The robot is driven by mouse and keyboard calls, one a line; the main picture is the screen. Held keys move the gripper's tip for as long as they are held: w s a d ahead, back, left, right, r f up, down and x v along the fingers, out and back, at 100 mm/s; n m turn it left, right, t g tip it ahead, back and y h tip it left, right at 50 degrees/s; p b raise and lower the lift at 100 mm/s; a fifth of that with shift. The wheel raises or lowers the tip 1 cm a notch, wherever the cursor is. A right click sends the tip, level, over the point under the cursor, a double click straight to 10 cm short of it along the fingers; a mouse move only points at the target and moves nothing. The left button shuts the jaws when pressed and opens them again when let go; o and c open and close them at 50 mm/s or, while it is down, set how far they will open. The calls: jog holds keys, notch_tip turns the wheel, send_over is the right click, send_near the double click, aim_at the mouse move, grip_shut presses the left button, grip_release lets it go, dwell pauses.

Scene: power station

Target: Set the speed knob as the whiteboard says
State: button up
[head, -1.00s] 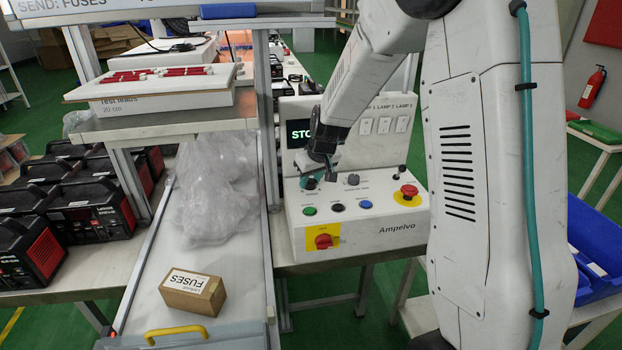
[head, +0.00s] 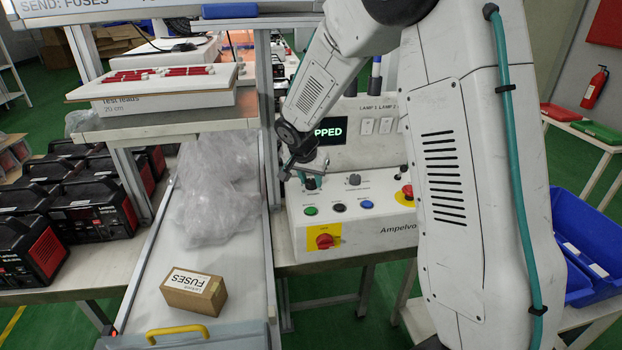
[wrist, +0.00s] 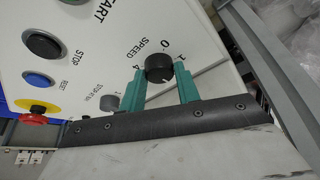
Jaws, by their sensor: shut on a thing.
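The speed knob (wrist: 158,67) is black and round, on a white panel marked SPEED, with 0, 1 and 4 readable around it. In the wrist view my gripper (wrist: 160,74) has its two teal fingers on either side of the knob, shut on it. Its pointer setting is too unclear to read. A sign at the top left (head: 62,5) reads "SEND: FUSES"; no speed value shows.
A display (head: 330,131) on the box reads "...PPED", partly covered by my arm. Close to the gripper are a grey knob (head: 354,179), a green button (head: 311,210), a red emergency stop (head: 407,191) and a red rotary switch (head: 324,241). A metal post stands just left.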

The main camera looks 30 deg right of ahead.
aim_at(309, 181)
jog(key=m+g, duration=0.1)
jog(key=m, duration=0.2)
jog(key=m+g+h, duration=0.1)
jog(key=m, duration=0.2)
jog(key=shift+w+a, duration=0.1)
jog(key=shift+w, duration=0.05)
dwell(0.4)
jog(key=o, duration=1)
jog(key=shift+c, duration=0.2)
jog(key=shift+r, duration=0.3)
notch_tip(309, 181, up, 3)
jog(key=shift+f, duration=0.15)
jog(key=s+a+r, duration=0.1)
jog(key=s+a, duration=0.1)
jog(key=s, duration=1.4)
jog(key=shift+r, duration=0.35)
